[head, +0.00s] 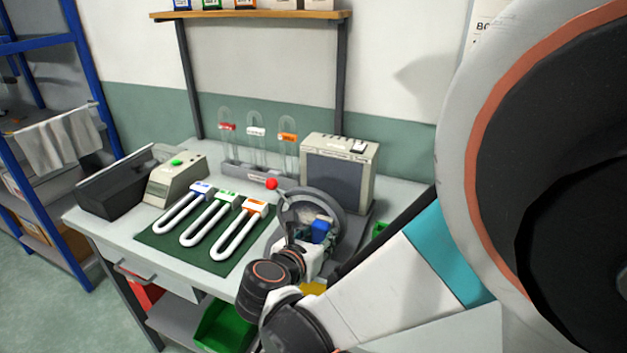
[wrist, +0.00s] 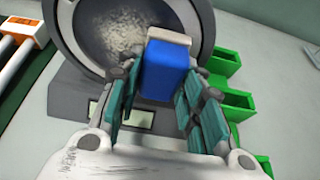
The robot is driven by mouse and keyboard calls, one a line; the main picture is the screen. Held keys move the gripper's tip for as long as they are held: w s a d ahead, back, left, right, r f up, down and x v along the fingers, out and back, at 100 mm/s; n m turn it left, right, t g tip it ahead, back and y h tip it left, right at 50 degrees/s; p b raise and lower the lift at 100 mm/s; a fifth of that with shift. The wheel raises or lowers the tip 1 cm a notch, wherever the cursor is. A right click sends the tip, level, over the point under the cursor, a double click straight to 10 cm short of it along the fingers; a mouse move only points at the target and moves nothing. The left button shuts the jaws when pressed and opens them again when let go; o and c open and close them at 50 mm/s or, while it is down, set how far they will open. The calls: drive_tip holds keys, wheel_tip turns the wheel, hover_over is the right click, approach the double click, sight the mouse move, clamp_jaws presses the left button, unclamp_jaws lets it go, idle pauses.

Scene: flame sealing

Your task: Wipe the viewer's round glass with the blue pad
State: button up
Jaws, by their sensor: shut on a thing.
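The viewer is a dark grey round ring (head: 337,200) on a base at the right part of the bench. In the wrist view, its ring (wrist: 68,48) surrounds the grey glass (wrist: 105,20), which carries a pale, speckled smudge (wrist: 123,40). My gripper (wrist: 160,84) is shut on the blue pad (wrist: 168,75), a blue block with a beige far end. The pad also shows in the head view (head: 320,229). It is in front of the glass, over its lower right part in the wrist view. I cannot tell whether the beige end touches the glass.
Green bins (wrist: 226,62) stand right of the viewer. A boxy device (head: 340,165) stands behind it. A green mat (head: 160,240) with several white U-shaped tubes lies to the left. A red ball (head: 271,184) on a stick is close to the ring's left side.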

drive_tip(key=shift+w+a+b, duration=0.1)
drive_tip(key=shift+w+a, duration=0.4)
drive_tip(key=shift+a, duration=0.7)
drive_tip(key=shift+w+a+b, duration=0.1)
drive_tip(key=shift+w+a, duration=0.4)
drive_tip(key=shift+a, duration=0.65)
drive_tip(key=shift+w+a+b, duration=0.1)
drive_tip(key=shift+w+a, duration=0.4)
drive_tip(key=shift+a, duration=0.7)
drive_tip(key=shift+s+d+r, duration=0.15)
drive_tip(key=shift+s+d, duration=0.35)
drive_tip(key=shift+d, duration=0.7)
drive_tip(key=shift+s+d+r, duration=0.2)
drive_tip(key=shift+s+d, duration=0.3)
drive_tip(key=shift+d, duration=0.7)
drive_tip(key=shift+s+d+r, duration=0.15)
drive_tip(key=shift+s+d, duration=0.35)
drive_tip(key=shift+d, duration=0.7)
drive_tip(key=shift+w+a, duration=0.1)
drive_tip(key=w+a, duration=0.3)
drive_tip(key=a, duration=0.4)
drive_tip(key=shift+b, duration=0.4)
drive_tip(key=shift+s, duration=0.1)
drive_tip(key=s+a, duration=0.2)
drive_tip(key=s, duration=0.3)
drive_tip(key=shift+s, duration=0.3)
